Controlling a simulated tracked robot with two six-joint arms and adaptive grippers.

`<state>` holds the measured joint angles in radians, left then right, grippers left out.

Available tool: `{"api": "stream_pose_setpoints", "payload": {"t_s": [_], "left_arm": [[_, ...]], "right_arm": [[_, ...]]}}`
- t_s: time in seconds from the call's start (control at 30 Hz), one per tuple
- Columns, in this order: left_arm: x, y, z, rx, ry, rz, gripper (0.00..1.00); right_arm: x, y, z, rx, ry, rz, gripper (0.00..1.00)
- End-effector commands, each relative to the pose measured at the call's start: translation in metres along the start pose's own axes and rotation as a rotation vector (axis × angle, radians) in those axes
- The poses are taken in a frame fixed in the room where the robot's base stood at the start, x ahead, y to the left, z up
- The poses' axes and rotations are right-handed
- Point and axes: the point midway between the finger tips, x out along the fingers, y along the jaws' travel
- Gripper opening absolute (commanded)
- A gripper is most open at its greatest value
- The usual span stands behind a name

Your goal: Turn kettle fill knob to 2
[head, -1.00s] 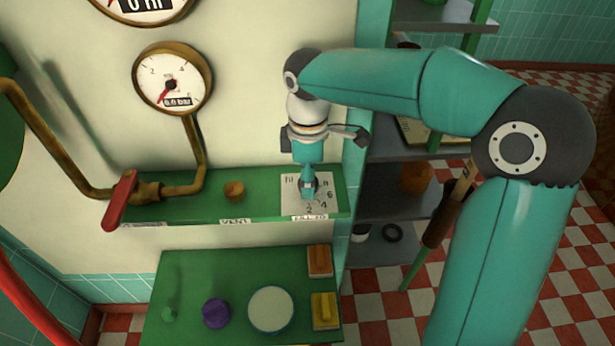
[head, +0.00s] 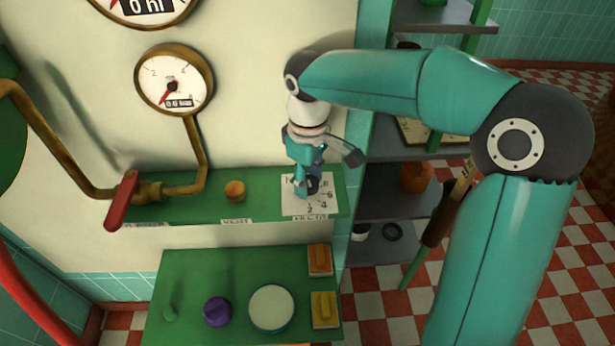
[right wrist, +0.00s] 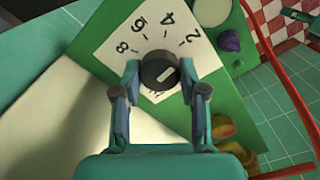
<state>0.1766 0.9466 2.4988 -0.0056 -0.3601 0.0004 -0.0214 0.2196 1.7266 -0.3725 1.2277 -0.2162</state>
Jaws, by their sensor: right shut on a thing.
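The fill knob (right wrist: 160,70) is dark and round with a short white mark. It sits on a white dial plate (right wrist: 112,42) with 2, 4, 6 and 8 around it. My right gripper (head: 308,185) is over that plate (head: 298,208) in the head view. In the right wrist view its two fingers (right wrist: 160,72) are on either side of the knob, shut on it. The white mark is slanted; I cannot tell which number it points to. In the head view the gripper hides much of the knob. My left gripper is not in view.
The plate lies on a green ledge (head: 205,205) with an orange-brown knob (head: 235,190) and a red lever (head: 121,201). A lower green panel (head: 190,265) holds a purple knob (head: 217,311) and a round pale disc (head: 271,307). A gauge (head: 174,79) hangs above.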

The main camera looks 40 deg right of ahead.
Motion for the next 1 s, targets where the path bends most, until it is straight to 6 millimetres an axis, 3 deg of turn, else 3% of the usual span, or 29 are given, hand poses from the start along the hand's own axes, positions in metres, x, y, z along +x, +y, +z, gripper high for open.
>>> {"api": "stream_pose_setpoints", "payload": {"t_s": [0.3,0.8,0.83,0.93,1.0], "left_arm": [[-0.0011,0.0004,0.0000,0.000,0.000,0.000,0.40],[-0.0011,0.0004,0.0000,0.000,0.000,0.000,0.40],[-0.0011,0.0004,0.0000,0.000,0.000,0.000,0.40],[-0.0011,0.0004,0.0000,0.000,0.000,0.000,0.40],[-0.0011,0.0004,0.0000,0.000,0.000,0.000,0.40]], "right_arm": [[-0.0015,0.0015,-0.0010,0.132,0.006,0.004,0.07],[-0.0017,0.0015,-0.0011,0.154,0.007,0.004,0.07],[-0.0017,0.0015,-0.0011,0.154,0.007,0.004,0.47],[-0.0014,0.0012,-0.0009,0.153,0.006,0.003,0.64],[-0.0011,0.0010,-0.0007,0.152,0.005,0.002,0.67]]}}
